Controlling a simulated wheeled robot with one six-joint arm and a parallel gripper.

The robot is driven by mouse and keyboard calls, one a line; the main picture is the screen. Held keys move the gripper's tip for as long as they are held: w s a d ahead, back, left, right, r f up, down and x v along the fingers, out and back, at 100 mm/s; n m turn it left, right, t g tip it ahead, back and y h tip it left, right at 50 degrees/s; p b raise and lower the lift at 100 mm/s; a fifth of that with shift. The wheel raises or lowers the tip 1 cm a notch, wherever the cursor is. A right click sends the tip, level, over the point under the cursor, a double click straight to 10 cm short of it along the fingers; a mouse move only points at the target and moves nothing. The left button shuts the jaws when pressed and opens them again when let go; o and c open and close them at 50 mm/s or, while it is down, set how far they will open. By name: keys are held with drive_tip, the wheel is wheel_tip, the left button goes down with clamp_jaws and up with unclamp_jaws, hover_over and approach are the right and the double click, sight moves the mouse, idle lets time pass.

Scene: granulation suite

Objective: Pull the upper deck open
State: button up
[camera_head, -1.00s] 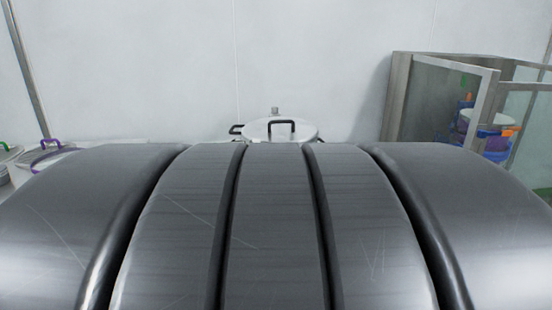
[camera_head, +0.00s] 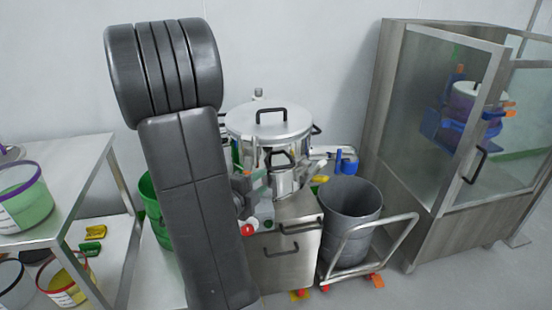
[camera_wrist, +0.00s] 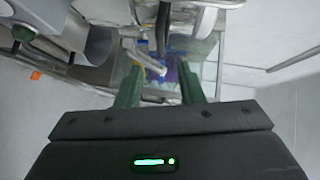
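The steel drawer unit (camera_head: 270,272) stands below the lidded steel vessel (camera_head: 268,122) in the middle of the head view. It has an upper black handle (camera_head: 302,227) and a lower one (camera_head: 281,249). I cannot tell from this angle whether the upper deck is fully shut. My gripper (camera_wrist: 158,82) shows in the wrist view with its two green fingers apart. Nothing is clearly held between them; blurred blue and purple things show beyond. In the head view my arm covers the left side of the unit, and I cannot make out the gripper there.
A grey bin (camera_head: 350,215) on a trolley (camera_head: 402,235) stands right of the unit. A glass-fronted cabinet (camera_head: 392,125) is at the right. A steel table (camera_head: 75,185) with a green tub (camera_head: 24,200) is at the left. Some floor is clear at lower right.

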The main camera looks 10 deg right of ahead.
sight(285, 166)
drive_tip(key=x, duration=1.3)
drive_tip(key=shift+w+d+p, duration=0.2)
drive_tip(key=shift+d+p, duration=0.1)
drive_tip(key=shift+d, duration=0.1)
drive_tip(key=shift+s, duration=0.1)
clamp_jaws()
